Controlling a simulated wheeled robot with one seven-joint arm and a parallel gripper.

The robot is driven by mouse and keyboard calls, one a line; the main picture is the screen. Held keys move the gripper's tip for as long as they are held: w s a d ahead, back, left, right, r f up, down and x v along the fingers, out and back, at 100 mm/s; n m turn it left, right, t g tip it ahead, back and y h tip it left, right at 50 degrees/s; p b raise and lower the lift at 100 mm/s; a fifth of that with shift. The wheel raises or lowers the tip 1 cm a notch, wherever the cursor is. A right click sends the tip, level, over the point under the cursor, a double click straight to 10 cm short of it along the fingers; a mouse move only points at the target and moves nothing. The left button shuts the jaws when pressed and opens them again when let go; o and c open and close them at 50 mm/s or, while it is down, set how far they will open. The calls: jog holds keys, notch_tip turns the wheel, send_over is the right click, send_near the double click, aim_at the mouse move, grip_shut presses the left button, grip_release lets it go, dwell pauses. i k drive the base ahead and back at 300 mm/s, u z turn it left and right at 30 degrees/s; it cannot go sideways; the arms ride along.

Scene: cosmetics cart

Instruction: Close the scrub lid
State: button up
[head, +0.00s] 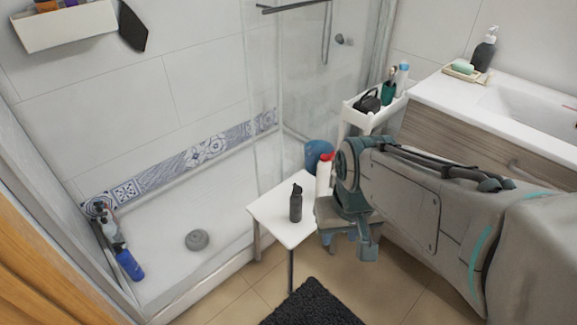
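A black rounded container (367,103), which may be the scrub, sits on the top shelf of the white cart (352,117). A dark rounded part rises at its top, perhaps a raised lid; it is too small to be sure. My gripper (347,244) points down in front of the cart, lower in the picture than the container and well apart from it. Its two fingertips look spread, with nothing seen between them. My arm hides the lower part of the cart.
A green cup (388,91) and a white bottle with a blue cap (402,76) stand beside the black container. The vanity (440,92) is right of the cart. A white stool (270,212) holds a dark bottle (296,204). A white red-topped bottle (324,178) is close to my gripper.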

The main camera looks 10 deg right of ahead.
aim_at(298, 189)
jog(key=u, duration=0.25)
jog(key=k, duration=0.25)
jog(key=z, duration=0.8)
jog(key=i, duration=1.25)
jog(key=u, duration=0.6)
